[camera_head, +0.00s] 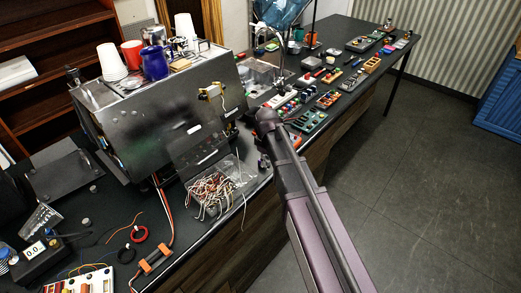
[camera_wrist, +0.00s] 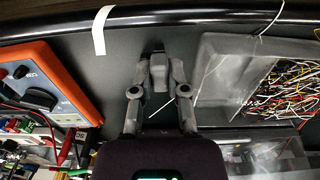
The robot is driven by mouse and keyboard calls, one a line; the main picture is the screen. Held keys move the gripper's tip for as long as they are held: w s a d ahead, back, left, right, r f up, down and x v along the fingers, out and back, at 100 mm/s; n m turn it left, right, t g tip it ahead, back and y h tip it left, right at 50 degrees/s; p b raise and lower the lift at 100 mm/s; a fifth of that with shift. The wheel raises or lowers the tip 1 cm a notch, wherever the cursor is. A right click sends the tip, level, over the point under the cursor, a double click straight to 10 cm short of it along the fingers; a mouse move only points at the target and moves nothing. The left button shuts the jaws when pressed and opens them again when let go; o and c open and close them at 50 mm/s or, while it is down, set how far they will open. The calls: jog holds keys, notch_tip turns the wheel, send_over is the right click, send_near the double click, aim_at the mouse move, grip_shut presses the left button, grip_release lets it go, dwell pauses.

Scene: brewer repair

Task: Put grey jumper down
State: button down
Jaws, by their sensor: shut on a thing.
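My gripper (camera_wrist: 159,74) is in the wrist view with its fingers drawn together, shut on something. A thin pale grey wire, which looks like the grey jumper (camera_wrist: 162,107), shows as a short slanting line between the fingers, above the dark worktop. Its ends are hard to make out, and I cannot tell whether it touches the worktop. In the head view my own arm reaches over the counter edge and hides the gripper and the jumper.
A clear tray of tangled wires (camera_head: 215,188) lies beside the gripper; it also shows in the wrist view (camera_wrist: 210,62). An orange meter (camera_wrist: 62,62) is on the other side. A metal brewer (camera_head: 165,110) stands behind. Bare dark worktop (camera_wrist: 120,45) lies between tray and meter.

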aim_at(269, 167)
jog(key=shift+s+d+r, duration=0.1)
jog(key=shift+s+d, duration=0.15)
jog(key=shift+s, duration=0.35)
jog(key=shift+s+d+r, duration=0.1)
jog(key=shift+s+d, duration=0.15)
jog(key=shift+s, duration=0.4)
jog(key=shift+s+d, duration=0.25)
jog(key=shift+s, duration=0.35)
jog(key=shift+m, duration=0.4)
jog(key=s+a, duration=0.2)
jog(key=s, duration=0.1)
jog(key=s+a+p, duration=0.1)
jog(key=s+a, duration=0.2)
jog(key=s, duration=0.1)
jog(key=s+a+r, duration=0.1)
jog(key=s+a, duration=0.2)
jog(key=shift+s+a, duration=0.1)
jog(key=shift+s, duration=0.2)
jog(key=w+a, duration=0.2)
jog(key=w, duration=0.2)
jog(key=w+a+f, duration=0.1)
jog(key=w+a, duration=0.1)
jog(key=w, duration=0.3)
jog(key=w+a+b, duration=0.1)
jog(key=w+a, duration=0.1)
jog(key=w, duration=0.2)
jog(key=shift+w+a+f, duration=0.15)
jog(key=shift+f, duration=0.05)
jog(key=shift+w, duration=0.1)
